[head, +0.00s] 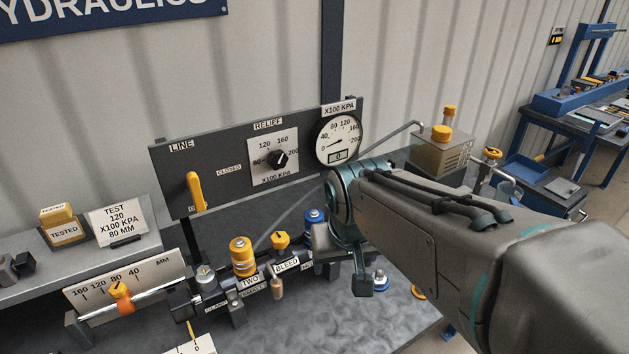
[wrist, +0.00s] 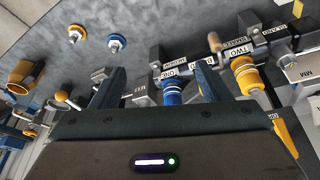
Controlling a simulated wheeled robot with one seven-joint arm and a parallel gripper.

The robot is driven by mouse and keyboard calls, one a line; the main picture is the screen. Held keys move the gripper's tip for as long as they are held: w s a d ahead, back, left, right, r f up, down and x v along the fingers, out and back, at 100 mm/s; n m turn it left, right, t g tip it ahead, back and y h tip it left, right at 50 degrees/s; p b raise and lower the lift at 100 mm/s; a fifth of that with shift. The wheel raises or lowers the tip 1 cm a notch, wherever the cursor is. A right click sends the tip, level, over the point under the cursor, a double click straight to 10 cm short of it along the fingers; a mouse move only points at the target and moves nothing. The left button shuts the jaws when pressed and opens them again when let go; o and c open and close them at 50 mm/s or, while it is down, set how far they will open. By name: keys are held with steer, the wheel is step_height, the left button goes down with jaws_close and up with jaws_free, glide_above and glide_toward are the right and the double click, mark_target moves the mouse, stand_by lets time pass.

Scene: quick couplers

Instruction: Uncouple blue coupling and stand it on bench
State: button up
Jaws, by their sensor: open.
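The blue coupling (head: 314,218) stands on the manifold, right of the yellow bleed knob (head: 281,240), partly hidden by my gripper (head: 345,262). My gripper is open and holds nothing. I cannot tell how far the coupling is from the fingers. A yellow coupling (head: 243,256) stands at the label TWO; it also shows in the wrist view (wrist: 245,76).
On the bench (head: 400,320) stand a blue-ringed metal fitting (head: 380,280) and a yellow-ringed one (head: 418,292). The panel behind carries a yellow line lever (head: 195,191), a relief knob (head: 278,159) and a gauge (head: 338,139). A slide scale (head: 120,290) stands left of the manifold.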

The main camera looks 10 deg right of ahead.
steer(key=m+p, duration=0.2)
glide_toward(314, 218)
steer(key=s+r, duration=0.1)
steer(key=s, duration=0.1)
steer(key=shift+t+h, duration=0.3)
steer(key=shift+t, duration=0.1)
steer(key=x, duration=0.4)
steer(key=p+x, duration=0.1)
steer(key=x, duration=0.8)
steer(key=shift+w+a+f+p, duration=0.25)
steer(key=shift+w+a+p, duration=0.05)
steer(key=shift+w, duration=0.25)
steer(key=c, duration=1.2)
